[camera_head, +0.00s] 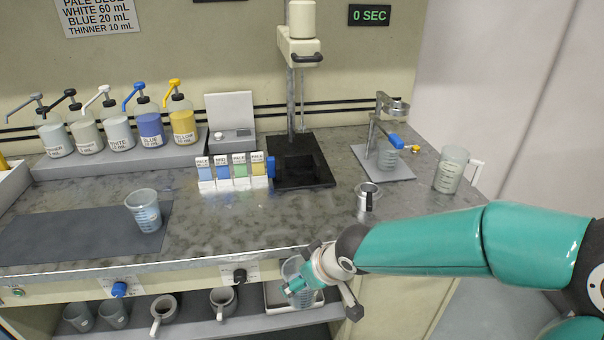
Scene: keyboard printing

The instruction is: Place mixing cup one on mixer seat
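A clear graduated cup (145,215) with pale blue contents stands upright on the dark mat (50,240) at the left. The mixer (299,50) stands at the back centre above a black base (300,180), which has no cup visible on it. My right gripper (300,280) is low at the front edge, over the shelf. Another clear cup (294,270) shows at its fingers, partly covered; I cannot tell whether it is gripped. No label tells which cup is mixing cup one. My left gripper is not in view.
Several pump bottles (150,126) stand at the back left. Small colour cards (231,172) are left of the mixer base. A tray (275,302) sits on the lower shelf.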

